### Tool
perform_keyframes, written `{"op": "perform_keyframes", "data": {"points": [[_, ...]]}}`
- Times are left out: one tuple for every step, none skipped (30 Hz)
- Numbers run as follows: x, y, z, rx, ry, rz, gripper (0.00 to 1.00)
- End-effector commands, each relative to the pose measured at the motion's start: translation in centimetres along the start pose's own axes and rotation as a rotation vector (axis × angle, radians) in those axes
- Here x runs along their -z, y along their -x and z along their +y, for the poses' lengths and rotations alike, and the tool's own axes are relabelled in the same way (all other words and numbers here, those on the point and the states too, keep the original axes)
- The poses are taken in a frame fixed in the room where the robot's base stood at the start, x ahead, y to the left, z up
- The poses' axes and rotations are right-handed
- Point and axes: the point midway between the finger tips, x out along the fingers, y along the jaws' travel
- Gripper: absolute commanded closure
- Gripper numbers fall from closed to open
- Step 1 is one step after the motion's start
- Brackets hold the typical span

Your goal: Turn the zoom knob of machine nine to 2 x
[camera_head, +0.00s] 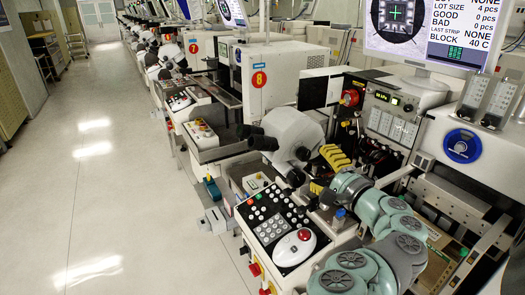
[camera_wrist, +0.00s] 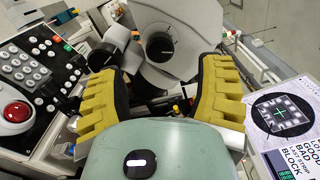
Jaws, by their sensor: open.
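The microscope head (camera_head: 290,128) of the nearest machine is a light grey housing with black eyepieces at its left. In the wrist view the microscope (camera_wrist: 190,22) fills the top middle, with a round black knob (camera_wrist: 159,46) on its facing side. The knob carries a thin light mark; its scale is too small to read. My gripper (camera_head: 317,168) has yellow ribbed fingers and is open, close to the right of the microscope. In the wrist view my gripper (camera_wrist: 160,72) has its fingers spread on either side below the knob, with nothing between them touching visibly.
A button panel (camera_head: 275,225) with a red-topped control lies in front of the microscope. A monitor (camera_head: 432,32) stands behind. A machine badged 8 (camera_head: 259,79) is farther along the row. The aisle floor (camera_head: 100,190) at left is clear.

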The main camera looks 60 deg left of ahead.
Motion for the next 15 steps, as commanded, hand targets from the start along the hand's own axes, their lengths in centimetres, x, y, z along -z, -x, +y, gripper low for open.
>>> {"op": "perform_keyframes", "data": {"points": [[0.0, 0.7, 0.1, -0.001, -0.001, 0.003, 0.33], [0.1, 1.2, 0.0, -0.001, -0.001, 0.005, 0.33], [0.1, 1.8, 0.0, 0.0, 0.0, 0.005, 0.33], [0.1, 2.3, 0.0, 0.0, -0.001, 0.006, 0.33], [0.1, 2.7, 0.1, 0.0, -0.001, 0.006, 0.33], [0.0, 3.1, 0.1, -0.001, -0.002, 0.005, 0.33], [0.0, 3.5, 0.1, -0.001, -0.002, 0.003, 0.33], [0.1, 3.9, 0.1, 0.0, -0.002, 0.004, 0.33], [0.1, 4.3, 0.0, 0.0, -0.001, 0.007, 0.33], [0.2, 4.6, 0.0, 0.0, 0.0, 0.008, 0.33], [0.1, 4.8, 0.0, 0.0, 0.0, 0.006, 0.33], [0.1, 5.0, 0.0, 0.0, 0.0, 0.004, 0.33], [0.1, 5.2, 0.0, 0.0, 0.0, 0.003, 0.33], [0.1, 5.2, 0.0, 0.0, 0.0, 0.002, 0.33], [0.0, 5.3, 0.0, 0.0, 0.0, 0.001, 0.33]]}}
